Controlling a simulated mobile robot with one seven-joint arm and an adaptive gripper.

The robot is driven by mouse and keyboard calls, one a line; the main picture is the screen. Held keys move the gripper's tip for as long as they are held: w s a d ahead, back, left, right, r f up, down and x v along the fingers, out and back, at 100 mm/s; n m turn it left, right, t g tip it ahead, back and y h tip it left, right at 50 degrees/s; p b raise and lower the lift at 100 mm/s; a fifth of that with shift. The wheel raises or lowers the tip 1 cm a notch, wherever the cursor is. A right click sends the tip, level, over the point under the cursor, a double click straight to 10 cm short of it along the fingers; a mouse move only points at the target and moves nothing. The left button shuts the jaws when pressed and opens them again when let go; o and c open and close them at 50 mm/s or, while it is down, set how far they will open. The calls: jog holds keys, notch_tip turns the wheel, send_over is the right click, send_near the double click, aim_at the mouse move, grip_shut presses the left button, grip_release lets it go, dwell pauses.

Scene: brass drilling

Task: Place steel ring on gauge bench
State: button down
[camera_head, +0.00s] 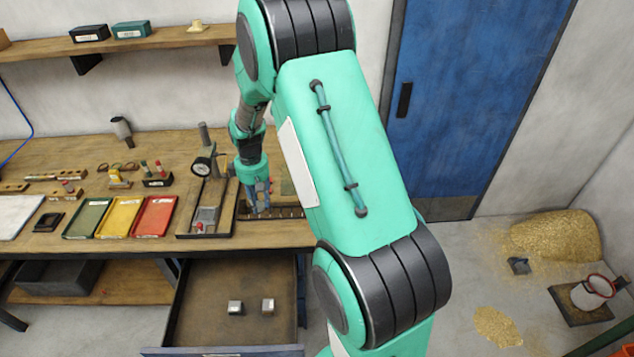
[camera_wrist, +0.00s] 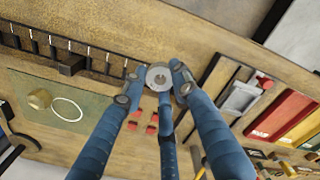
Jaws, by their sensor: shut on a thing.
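The steel ring (camera_wrist: 157,75) shows in the wrist view as a small grey disc with a centre hole. My gripper (camera_wrist: 156,80) is shut on it, with blue fingertips on either side. In the head view my gripper (camera_head: 261,198) is over the right part of the wooden bench (camera_head: 100,250), just right of a dial gauge stand (camera_head: 203,167). The ring cannot be made out there. The gauge's dark base holds a grey plate (camera_head: 206,214), also seen in the wrist view (camera_wrist: 240,98). I cannot tell whether the ring touches the bench.
Green, yellow and red trays (camera_head: 154,215) lie left of the gauge. A green mat (camera_wrist: 20,90) carries a brass piece (camera_wrist: 40,98) and a white circle outline. A slotted rack (camera_wrist: 70,62) runs beside it. Below, an open drawer (camera_head: 205,290) holds two metal blocks.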

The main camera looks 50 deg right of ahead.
jog(key=s+d+n+p, duration=0.1)
jog(key=s+d+n, duration=0.1)
jog(key=s+d, duration=0.6)
jog(key=s+d+n+p, duration=0.1)
jog(key=s+d, duration=0.2)
jog(key=d, duration=0.9)
jog(key=shift+d+f, duration=0.15)
jog(key=shift+f, duration=2.35)
jog(key=w+d, duration=0.3)
jog(key=w+d+f, duration=0.1)
jog(key=w+d, duration=0.2)
jog(key=w, duration=0.1)
jog(key=w+d+b, duration=0.1)
jog(key=w+d, duration=0.2)
jog(key=w, duration=0.1)
jog(key=shift+d+f, duration=0.1)
jog(key=shift+f, duration=0.1)
jog(key=shift+d, duration=0.1)
jog(key=shift+w+d+f, duration=0.1)
jog(key=shift+w+d, duration=0.2)
jog(key=shift+w, duration=0.1)
jog(key=shift+w+d+f, duration=0.1)
jog(key=shift+f, duration=0.65)
jog(key=shift+w+d+f, duration=0.1)
jog(key=shift+f, duration=0.65)
jog(key=shift+f+b, duration=0.25)
jog(key=shift+b, duration=0.05)
